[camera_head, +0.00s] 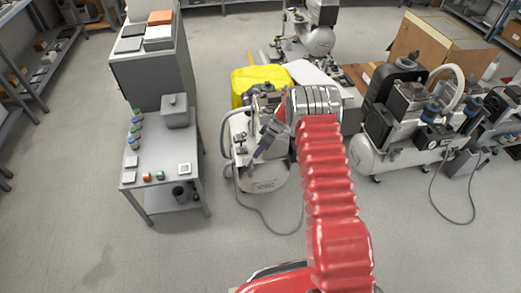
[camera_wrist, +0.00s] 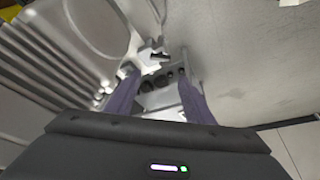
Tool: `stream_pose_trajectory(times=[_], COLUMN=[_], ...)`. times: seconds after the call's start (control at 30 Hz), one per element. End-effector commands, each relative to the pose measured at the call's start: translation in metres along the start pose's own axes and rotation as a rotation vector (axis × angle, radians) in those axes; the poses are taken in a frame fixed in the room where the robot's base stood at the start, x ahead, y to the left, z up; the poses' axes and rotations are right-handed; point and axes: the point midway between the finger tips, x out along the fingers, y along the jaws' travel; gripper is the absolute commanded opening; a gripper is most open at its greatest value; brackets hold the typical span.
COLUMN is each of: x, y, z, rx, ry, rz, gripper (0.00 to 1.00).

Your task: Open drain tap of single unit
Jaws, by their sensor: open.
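The single unit (camera_head: 262,178) is a small compressor with a pale tank, in the middle of the head view, partly hidden by my red-sleeved arm. My gripper (camera_head: 260,150) is in front of it, pointing down at the tank. In the wrist view my gripper (camera_wrist: 156,76) has its two purple-grey fingers apart, with nothing visibly clamped. A small pale metal fitting (camera_wrist: 152,52) shows near the fingertips, beside the tank's curved pale surface (camera_wrist: 95,28). I cannot tell for sure whether this fitting is the drain tap, or whether a finger touches it.
A grey table (camera_head: 160,192) with small bottles and blocks stands at left, before a grey cabinet (camera_head: 150,75). A yellow container (camera_head: 260,77) is behind the unit. A larger compressor (camera_head: 385,155) stands at right. A hose lies on the floor. Floor at front left is clear.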

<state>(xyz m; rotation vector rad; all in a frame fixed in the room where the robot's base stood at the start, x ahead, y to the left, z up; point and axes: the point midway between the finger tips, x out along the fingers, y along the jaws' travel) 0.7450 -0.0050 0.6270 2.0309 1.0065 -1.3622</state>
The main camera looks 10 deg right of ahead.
Motion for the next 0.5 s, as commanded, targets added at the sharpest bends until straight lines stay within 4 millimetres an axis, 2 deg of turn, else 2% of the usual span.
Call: stream_pose_trajectory(times=[0.17, 0.27, 0.5], x=[-0.034, -0.063, -0.137], y=[-0.001, -0.004, -0.019], z=[-0.017, -0.029, -0.053], rx=[0.023, 0.045, 0.109], ry=[0.002, 0.002, 0.0], rz=[0.01, 0.019, 0.04], gripper=[0.35, 0.28, 0.28])
